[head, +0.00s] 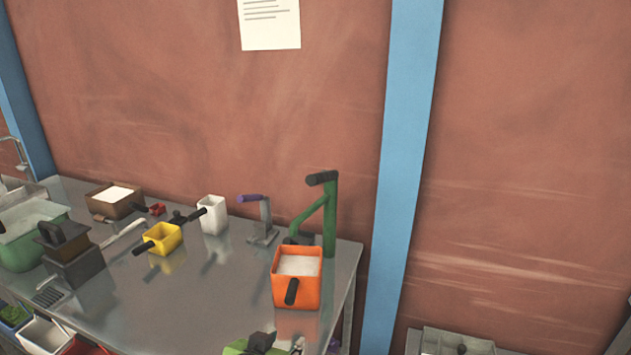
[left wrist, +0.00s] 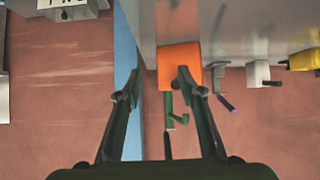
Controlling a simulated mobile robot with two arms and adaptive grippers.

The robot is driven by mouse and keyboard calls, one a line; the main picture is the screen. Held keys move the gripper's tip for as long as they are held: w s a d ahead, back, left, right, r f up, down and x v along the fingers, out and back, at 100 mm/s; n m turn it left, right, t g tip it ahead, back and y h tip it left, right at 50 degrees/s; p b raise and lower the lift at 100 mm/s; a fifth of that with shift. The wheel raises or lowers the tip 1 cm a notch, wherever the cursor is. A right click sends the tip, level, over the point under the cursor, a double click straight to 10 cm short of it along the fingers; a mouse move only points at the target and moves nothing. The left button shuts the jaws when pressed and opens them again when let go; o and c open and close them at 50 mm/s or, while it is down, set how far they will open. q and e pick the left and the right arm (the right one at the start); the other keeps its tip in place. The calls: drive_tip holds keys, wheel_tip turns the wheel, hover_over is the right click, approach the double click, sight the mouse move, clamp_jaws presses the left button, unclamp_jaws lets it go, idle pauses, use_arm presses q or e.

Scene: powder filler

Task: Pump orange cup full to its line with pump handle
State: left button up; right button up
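The orange cup (head: 283,294) stands near the right end of the metal table, its black handle towards me. White powder fills much of it; I cannot make out its line. Behind it stands the green pump (head: 330,228), with a black pump handle (head: 321,179) on top. In the left wrist view, upside down, the orange cup (left wrist: 180,54) and green pump (left wrist: 170,108) lie beyond my left gripper (left wrist: 158,75), whose fingers are apart with nothing held. A green and black part at the head view's bottom edge seems to be this arm. My right gripper is not in view.
A purple-handled lever (head: 250,199), white container (head: 212,214) and yellow cup (head: 165,238) stand left of the pump. Further left are a brown box (head: 116,207) and dark block (head: 77,265). A blue post (head: 401,170) rises by the table's right end. The table's front middle is clear.

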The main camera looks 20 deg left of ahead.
use_arm(q)
drive_tip(key=w+r+n+t, duration=0.1)
drive_tip(key=w+r+t, duration=0.1)
drive_tip(key=w+r, duration=0.35)
drive_tip(key=w+r+t, duration=0.2)
drive_tip(key=w+r, duration=0.1)
drive_tip(key=r, duration=0.5)
drive_tip(key=n+t, duration=0.1)
drive_tip(key=t, duration=0.2)
approach(312, 183)
drive_tip(key=w+p, duration=0.2)
drive_tip(key=w, duration=0.3)
drive_tip(key=w+p, duration=0.2)
drive_tip(key=w, duration=0.3)
drive_tip(key=shift+a+f, duration=0.1)
drive_tip(key=shift+f, duration=0.05)
drive_tip(key=shift+w+f+p, duration=0.15)
drive_tip(key=shift+w+p, duration=0.25)
drive_tip(key=shift+w, duration=0.55)
drive_tip(key=shift+c, duration=0.4)
clamp_jaws()
